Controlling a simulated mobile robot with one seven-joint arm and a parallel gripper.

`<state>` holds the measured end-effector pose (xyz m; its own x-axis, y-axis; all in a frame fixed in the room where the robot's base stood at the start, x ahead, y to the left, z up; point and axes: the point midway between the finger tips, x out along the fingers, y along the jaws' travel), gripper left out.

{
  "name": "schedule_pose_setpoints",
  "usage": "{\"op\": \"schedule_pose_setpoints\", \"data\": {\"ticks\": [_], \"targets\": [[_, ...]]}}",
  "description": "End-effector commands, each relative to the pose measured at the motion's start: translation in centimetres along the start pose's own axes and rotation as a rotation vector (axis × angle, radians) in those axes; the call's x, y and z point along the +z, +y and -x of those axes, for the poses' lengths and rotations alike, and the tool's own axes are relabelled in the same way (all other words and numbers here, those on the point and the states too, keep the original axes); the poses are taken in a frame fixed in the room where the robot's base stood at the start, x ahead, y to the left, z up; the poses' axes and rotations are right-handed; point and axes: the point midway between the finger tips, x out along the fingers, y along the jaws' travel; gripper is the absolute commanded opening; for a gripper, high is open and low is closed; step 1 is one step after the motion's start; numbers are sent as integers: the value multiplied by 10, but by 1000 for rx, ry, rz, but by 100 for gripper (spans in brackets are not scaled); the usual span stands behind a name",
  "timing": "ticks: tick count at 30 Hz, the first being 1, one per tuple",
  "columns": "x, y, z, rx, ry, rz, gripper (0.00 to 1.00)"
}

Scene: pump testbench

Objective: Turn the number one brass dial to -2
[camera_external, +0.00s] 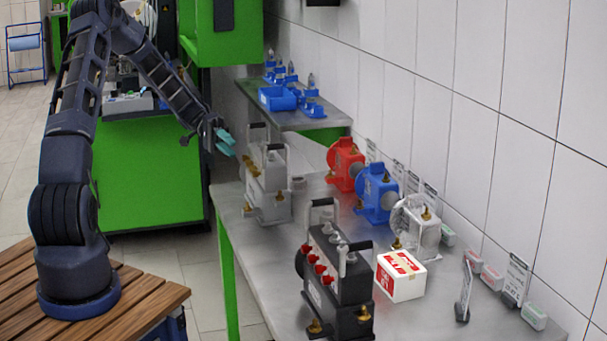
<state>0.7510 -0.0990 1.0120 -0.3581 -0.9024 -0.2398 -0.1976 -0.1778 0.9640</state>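My gripper (226,143), with teal fingers, is in the air at the left edge of the bench, just left of and above the grey unit. Its fingers look close together, but the view is too small to show if they are open or shut. The grey unit (270,183) has a black handle on top and brass parts; one brass part (280,197) shows on its right side. A black unit (335,275) nearer the camera has red knobs and a brass part (363,315) low down. No dial number or scale is readable, so I cannot tell which dial is number one.
A red pump (345,164), a blue pump (377,192) and a pale pump (416,226) stand along the wall. A red-white box (400,276) sits beside the black unit. A shelf (325,123) with blue parts lies behind.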

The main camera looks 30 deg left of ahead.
Motion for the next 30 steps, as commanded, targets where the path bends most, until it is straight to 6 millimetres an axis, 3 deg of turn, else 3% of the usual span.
{"op": "schedule_pose_setpoints", "data": {"ticks": [6,13,25,30], "targets": [[0,-1,37,-1,1,-1,26],[0,0,54,1,1,0,26],[1,0,54,7,4,14,26],[11,4,29,89,75,212,26]]}}
